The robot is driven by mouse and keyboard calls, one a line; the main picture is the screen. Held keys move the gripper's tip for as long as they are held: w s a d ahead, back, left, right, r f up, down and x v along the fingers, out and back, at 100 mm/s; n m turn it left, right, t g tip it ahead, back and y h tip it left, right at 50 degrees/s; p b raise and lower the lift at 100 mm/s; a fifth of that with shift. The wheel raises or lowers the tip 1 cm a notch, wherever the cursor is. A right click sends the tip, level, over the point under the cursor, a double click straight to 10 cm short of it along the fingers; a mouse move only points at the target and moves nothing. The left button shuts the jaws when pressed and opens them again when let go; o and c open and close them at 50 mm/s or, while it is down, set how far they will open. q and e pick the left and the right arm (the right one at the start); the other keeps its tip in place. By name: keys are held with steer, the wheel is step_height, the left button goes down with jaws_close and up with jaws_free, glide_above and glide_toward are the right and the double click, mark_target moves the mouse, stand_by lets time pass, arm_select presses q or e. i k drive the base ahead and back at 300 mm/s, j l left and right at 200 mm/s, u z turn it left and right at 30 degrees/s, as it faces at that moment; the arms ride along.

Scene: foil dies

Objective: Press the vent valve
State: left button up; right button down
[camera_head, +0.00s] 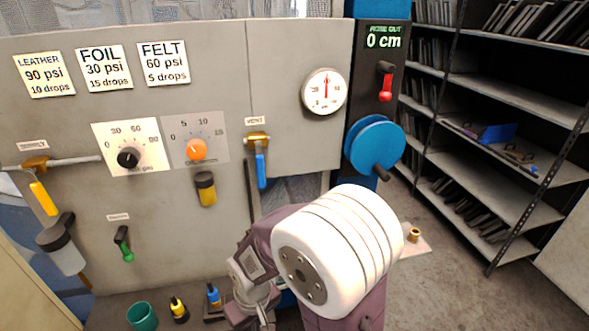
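The vent valve (256,138) is a brass fitting on the grey panel, under a small VENT label (255,120). Its blue lever (261,168) hangs straight down. One of my arms, with a large white joint and mauve links, stands in front of the panel to the lower right of the valve. It does not cover the lever. I see no fingertips of either gripper, and nothing visible touches the valve.
A round gauge (324,91), a black knob (128,158), an orange knob (196,150) and a yellow-handled valve (43,198) are on the panel. A blue reel (374,140) is right of it. Bottles and a green cup (142,316) stand below. Dark shelves (515,95) fill the right.

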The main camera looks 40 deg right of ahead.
mark_target(260, 175)
steer(key=z, duration=1.25)
